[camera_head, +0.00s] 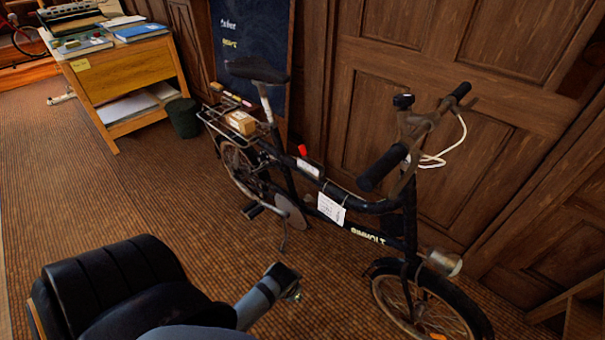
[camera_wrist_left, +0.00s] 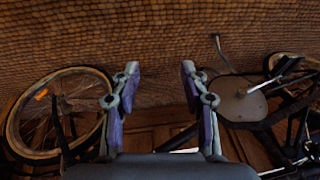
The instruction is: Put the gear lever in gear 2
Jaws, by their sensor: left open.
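A black bicycle (camera_head: 378,235) stands side-on in front of the wooden panelling in the head view. A small red-tipped lever (camera_head: 302,150), which looks like the gear lever, sits on the frame tube near a white plate (camera_head: 308,168). I cannot read its gear position. My left gripper (camera_head: 291,289) is low in front of the bicycle, apart from the lever. In the left wrist view its two fingers (camera_wrist_left: 160,70) are spread and empty, with the front wheel (camera_wrist_left: 30,115) and chain guard (camera_wrist_left: 238,98) behind. The lever cannot be made out there. My right gripper is not in view.
A white tag (camera_head: 331,209) hangs on the frame. The handlebar (camera_head: 415,125) and saddle (camera_head: 256,69) rise above it. A black padded thing (camera_head: 110,280) is at lower left. A wooden desk (camera_head: 125,75) and dark bin (camera_head: 183,118) stand at the back. The left carpet is clear.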

